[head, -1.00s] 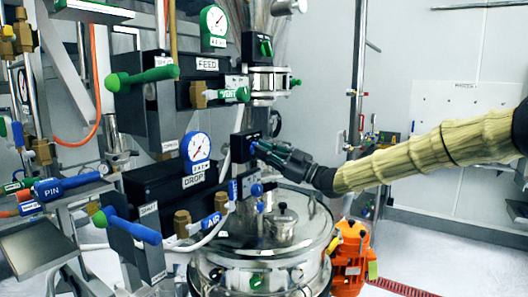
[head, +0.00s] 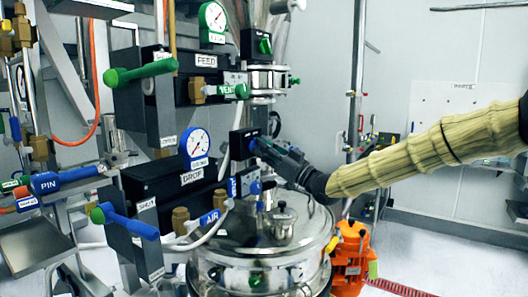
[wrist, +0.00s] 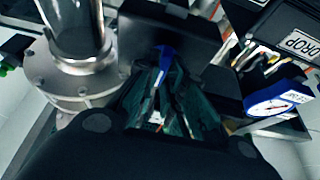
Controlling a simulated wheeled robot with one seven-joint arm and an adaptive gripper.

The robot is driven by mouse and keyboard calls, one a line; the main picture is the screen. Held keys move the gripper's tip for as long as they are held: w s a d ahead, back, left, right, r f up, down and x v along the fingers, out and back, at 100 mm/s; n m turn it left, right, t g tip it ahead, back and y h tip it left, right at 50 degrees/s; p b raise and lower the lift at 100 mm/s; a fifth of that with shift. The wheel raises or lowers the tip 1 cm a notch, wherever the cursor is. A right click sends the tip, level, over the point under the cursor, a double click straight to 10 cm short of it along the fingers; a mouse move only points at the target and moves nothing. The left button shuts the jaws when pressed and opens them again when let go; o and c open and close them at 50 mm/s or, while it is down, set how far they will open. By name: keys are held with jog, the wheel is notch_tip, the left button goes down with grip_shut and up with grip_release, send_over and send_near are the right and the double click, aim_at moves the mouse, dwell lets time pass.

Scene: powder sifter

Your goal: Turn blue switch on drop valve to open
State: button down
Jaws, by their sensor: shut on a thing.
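The blue switch (wrist: 165,60) sits on a black switch box (head: 243,144) beside the drop valve assembly. In the wrist view the blue switch lies between the fingers of my gripper (wrist: 163,95), which are closed around it. In the head view my gripper (head: 268,150) reaches the front of the box from the right, and its tips hide most of the switch. The drop valve body (head: 165,178) is a black block with a DROP label and a round blue gauge (head: 195,143). The gauge also shows in the wrist view (wrist: 275,104).
The feed assembly with a green gauge (head: 213,16) and green switch (head: 265,45) is above. Below is a steel vessel lid (head: 270,235). An orange motor (head: 350,262) stands at lower right. A glass tube (wrist: 72,25) is close beside my gripper.

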jog(key=m+t+h, duration=0.1)
jog(key=m, duration=0.1)
jog(key=m+t+h, duration=0.1)
jog(key=m, duration=0.2)
jog(key=m+t+h, duration=0.1)
jog(key=m, duration=0.2)
jog(key=shift+r, duration=0.4)
jog(key=shift+r+m, duration=0.1)
jog(key=shift+m, duration=0.2)
jog(key=c, duration=1.6)
grip_release()
jog(key=shift+c, duration=0.2)
jog(key=shift+o, duration=0.6)
jog(key=shift+f+h, duration=0.3)
jog(key=shift+w+a+f, duration=0.1)
jog(key=v, duration=1.2)
